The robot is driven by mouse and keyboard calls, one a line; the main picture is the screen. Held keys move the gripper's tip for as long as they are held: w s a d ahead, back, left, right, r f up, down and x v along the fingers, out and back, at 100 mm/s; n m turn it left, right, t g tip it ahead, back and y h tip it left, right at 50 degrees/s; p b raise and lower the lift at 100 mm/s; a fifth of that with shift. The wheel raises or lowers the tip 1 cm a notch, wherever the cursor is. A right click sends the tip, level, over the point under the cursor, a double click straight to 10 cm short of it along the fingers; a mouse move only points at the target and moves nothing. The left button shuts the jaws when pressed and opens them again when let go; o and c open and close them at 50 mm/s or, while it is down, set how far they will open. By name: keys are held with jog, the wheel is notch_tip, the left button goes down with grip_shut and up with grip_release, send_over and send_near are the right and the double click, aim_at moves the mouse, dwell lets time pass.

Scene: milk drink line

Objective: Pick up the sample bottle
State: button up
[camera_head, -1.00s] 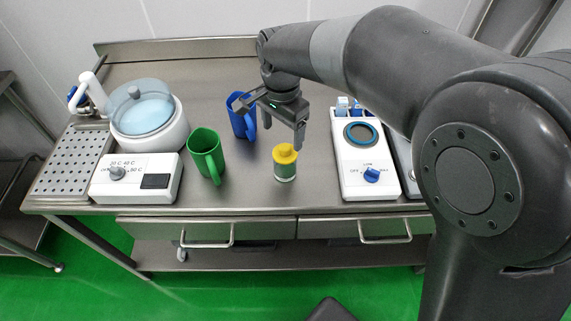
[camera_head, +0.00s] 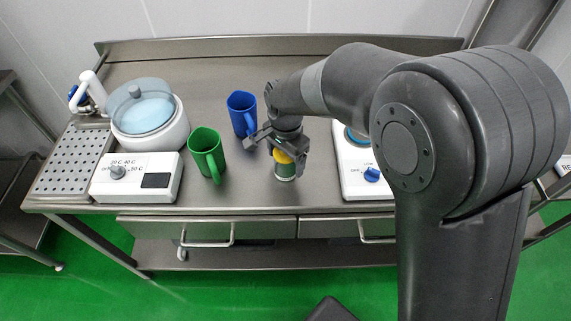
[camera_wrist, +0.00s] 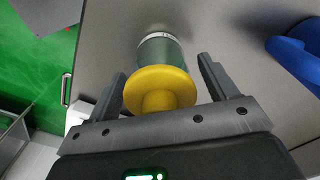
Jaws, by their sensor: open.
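The sample bottle (camera_head: 285,170) is a small greenish bottle with a yellow cap, standing on the steel table near its front edge. My gripper (camera_head: 277,148) is open and lowered over the bottle, hiding part of its cap. In the wrist view the yellow cap of the bottle (camera_wrist: 160,92) lies between the two open fingers of my gripper (camera_wrist: 163,80). A gap shows on each side, wider on the right.
A green mug (camera_head: 206,154) stands left of the bottle and a blue mug (camera_head: 241,112) behind it to the left. A white stirrer-like device (camera_head: 357,182) is to the right. A white water bath (camera_head: 150,130) with its control box (camera_head: 137,178) stands at left.

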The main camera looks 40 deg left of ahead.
jog(key=shift+c, duration=0.6)
jog(key=c, duration=0.9)
jog(key=shift+r, duration=0.1)
